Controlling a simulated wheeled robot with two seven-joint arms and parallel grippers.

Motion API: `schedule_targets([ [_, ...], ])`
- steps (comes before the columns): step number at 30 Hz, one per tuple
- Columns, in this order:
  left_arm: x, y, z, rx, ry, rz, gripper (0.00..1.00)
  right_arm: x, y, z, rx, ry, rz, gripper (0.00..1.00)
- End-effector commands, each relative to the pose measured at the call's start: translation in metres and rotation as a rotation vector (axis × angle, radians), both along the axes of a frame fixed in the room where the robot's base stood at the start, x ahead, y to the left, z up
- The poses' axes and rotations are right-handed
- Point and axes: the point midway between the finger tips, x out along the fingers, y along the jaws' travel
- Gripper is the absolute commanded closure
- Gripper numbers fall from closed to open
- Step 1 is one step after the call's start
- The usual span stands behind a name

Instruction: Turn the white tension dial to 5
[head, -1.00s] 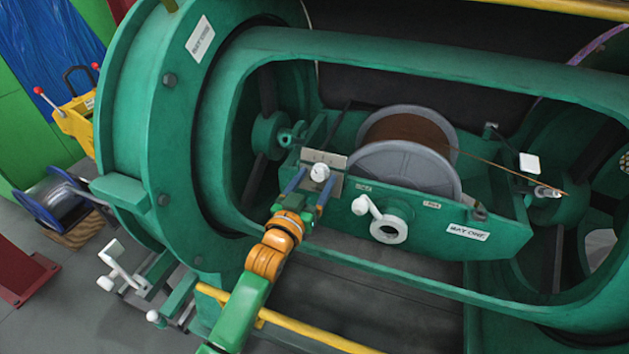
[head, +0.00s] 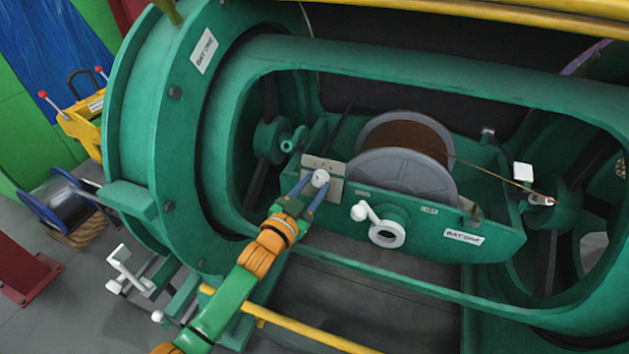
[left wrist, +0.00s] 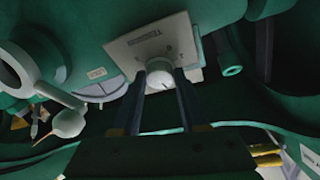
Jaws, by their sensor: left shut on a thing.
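The white tension dial (head: 320,178) is a small round knob on a pale plate (head: 333,166) at the left end of the green cradle. In the left wrist view the dial (left wrist: 160,77) has a dark pointer mark on its face, and the plate (left wrist: 150,42) carries a label and scale too small to read. My left gripper (head: 316,182) reaches the dial from below, with its two blue fingers on either side of it. In the left wrist view the fingertips (left wrist: 161,80) are shut on the dial. My right gripper is not in view.
A grey reel (head: 402,176) with brown wire sits in the cradle. A white crank handle (head: 386,232) sticks out of the cradle front (head: 440,228) right of my gripper. The green frame (head: 215,150) surrounds the opening, and a yellow rail (head: 310,333) runs below.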

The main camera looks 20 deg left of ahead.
Motion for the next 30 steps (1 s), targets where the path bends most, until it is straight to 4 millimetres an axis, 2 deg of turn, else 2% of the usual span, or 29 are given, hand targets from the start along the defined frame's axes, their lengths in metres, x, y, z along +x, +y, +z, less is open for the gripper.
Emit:
schedule_targets([
  [1, 0.000, 0.001, 0.005, 0.043, 0.000, -0.013, 1.00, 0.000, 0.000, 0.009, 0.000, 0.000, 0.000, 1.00],
  [15, 0.001, 0.004, 0.007, 0.466, -0.015, -0.142, 1.00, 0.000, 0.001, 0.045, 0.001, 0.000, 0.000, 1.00],
  [30, 0.002, 0.004, 0.007, 0.783, -0.027, -0.240, 1.00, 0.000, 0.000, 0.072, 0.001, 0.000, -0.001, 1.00],
])
